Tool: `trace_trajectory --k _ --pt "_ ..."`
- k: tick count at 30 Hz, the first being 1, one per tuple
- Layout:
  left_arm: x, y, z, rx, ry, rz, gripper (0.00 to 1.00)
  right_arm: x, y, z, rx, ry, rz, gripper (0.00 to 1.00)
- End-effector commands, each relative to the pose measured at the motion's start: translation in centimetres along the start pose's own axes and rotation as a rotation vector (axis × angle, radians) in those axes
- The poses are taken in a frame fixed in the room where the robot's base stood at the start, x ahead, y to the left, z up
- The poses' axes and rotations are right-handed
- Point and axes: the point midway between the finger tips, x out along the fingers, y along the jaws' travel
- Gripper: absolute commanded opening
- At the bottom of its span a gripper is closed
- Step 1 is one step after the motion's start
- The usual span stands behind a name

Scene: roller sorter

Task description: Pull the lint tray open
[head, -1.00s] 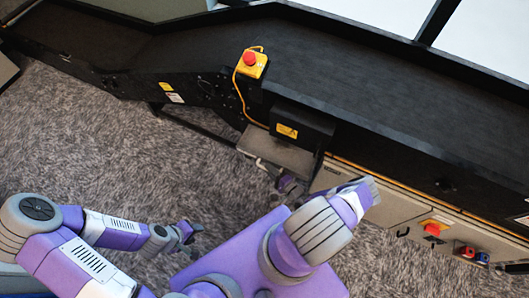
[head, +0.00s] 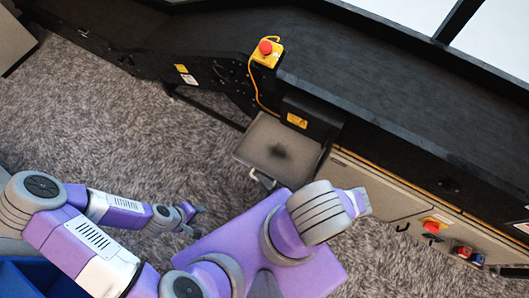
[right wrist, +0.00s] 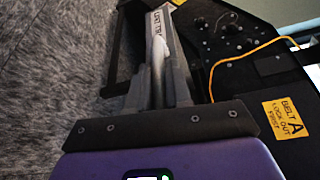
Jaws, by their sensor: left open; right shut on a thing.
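The lint tray (head: 275,148) is a grey, shallow tray that sticks out from under the black machine housing, with a dark patch of lint on its surface. Its bar handle (head: 262,180) shows at its front edge. In the right wrist view the front carries a label (right wrist: 159,35) that reads in part "LINT". My right gripper (right wrist: 158,88) is shut on the tray's handle; in the head view my own right arm hides it. My left gripper (head: 194,217) is open and empty above the carpet, well away from the tray.
A red emergency button on a yellow box (head: 267,52) stands above the tray, with a yellow cable running down. A yellow warning label (right wrist: 288,118) is on the black housing. Beige panels (head: 375,195) line the machine to the right. The carpet (head: 110,130) is clear.

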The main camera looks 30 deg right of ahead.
Motion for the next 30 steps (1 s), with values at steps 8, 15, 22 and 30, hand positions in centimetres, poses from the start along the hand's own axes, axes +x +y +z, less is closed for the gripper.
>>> trace_trajectory --k 8,15,22,30 --pt "0.0 0.0 0.0 0.0 0.0 0.0 0.43 0.0 0.0 -0.1 0.0 0.0 0.0 0.4" --pt "0.0 0.0 0.0 0.0 0.0 0.0 0.43 -0.1 0.0 0.0 0.0 0.0 0.001 0.4" --pt "-0.5 0.2 0.0 0.0 0.0 0.0 0.43 -2.8 -0.1 -0.1 0.001 0.002 0.004 0.4" --pt "-0.9 0.3 0.0 0.0 0.0 0.0 0.43 -6.8 -0.1 -0.1 0.0 0.002 0.001 0.4"
